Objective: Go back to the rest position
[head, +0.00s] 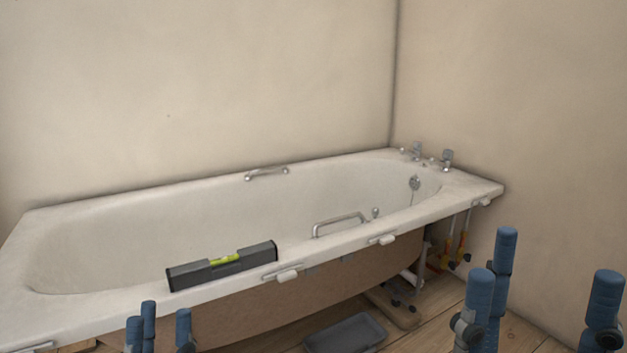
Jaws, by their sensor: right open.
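My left gripper (162,330) shows at the bottom left as blue fingertips standing upright, in front of the bath's near side. Its fingertips stand some way apart, but its lower part is cut off by the picture edge, so its state is unclear. No object shows between them. My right gripper (548,294) is at the bottom right, in front of the wooden floor and the right wall. Its blue fingers are spread wide, open and empty. Both grippers appear clear of the bath.
A white bath (120,230) stands along the back wall. A dark spirit level (190,276) with a yellow-green vial rests on its near rim. Taps (447,160) are at its far right. A grey tray (345,337) and orange-handled tools (450,252) are below. Bare floor (520,336) shows at the right.

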